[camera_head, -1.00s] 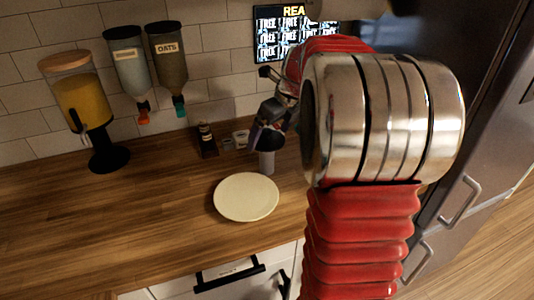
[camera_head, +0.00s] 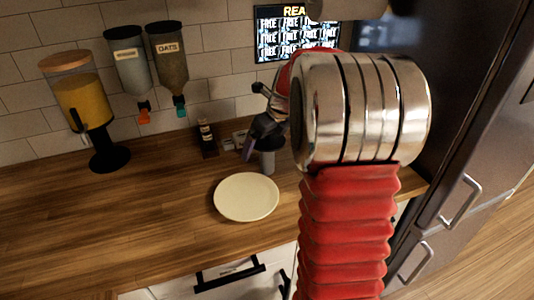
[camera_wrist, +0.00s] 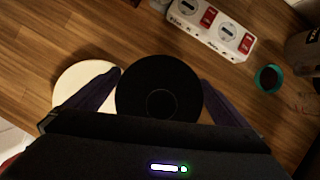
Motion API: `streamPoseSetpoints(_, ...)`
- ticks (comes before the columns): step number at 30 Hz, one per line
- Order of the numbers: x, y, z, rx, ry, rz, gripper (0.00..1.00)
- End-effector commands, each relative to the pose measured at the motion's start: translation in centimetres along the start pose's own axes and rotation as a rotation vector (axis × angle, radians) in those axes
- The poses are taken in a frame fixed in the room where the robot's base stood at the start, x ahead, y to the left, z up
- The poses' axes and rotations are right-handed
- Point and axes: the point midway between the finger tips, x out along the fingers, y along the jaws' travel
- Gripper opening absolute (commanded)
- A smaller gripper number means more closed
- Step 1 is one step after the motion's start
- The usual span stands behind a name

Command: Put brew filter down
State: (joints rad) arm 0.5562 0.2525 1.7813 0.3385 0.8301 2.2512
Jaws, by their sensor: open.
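The brew filter appears to be the grey cylinder (camera_head: 268,162) standing upright on the wooden counter just behind the plate. In the wrist view, its round black top (camera_wrist: 160,92) faces the camera. My gripper (camera_head: 262,143) is at the cylinder's upper part in the head view. In the wrist view, my gripper (camera_wrist: 160,78) is open, with one dark purple finger on each side of the black top. The right finger seems to have a small gap; I cannot tell if the left finger touches. My arm partly hides the area to the right in the head view.
A cream plate (camera_head: 246,197) lies in front of the cylinder and close to it. A dark bottle (camera_head: 207,139) stands to the left. A white box with red labels (camera_wrist: 213,27) and a teal-rimmed round item (camera_wrist: 269,78) are nearby.

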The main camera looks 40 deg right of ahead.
Motion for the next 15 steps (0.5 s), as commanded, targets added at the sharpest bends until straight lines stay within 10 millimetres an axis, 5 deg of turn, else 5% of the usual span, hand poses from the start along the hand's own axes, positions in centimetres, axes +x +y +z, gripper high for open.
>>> streamPoseSetpoints(15, -0.09, -0.09, -0.03, 0.002, -0.001, -0.001, 0.97)
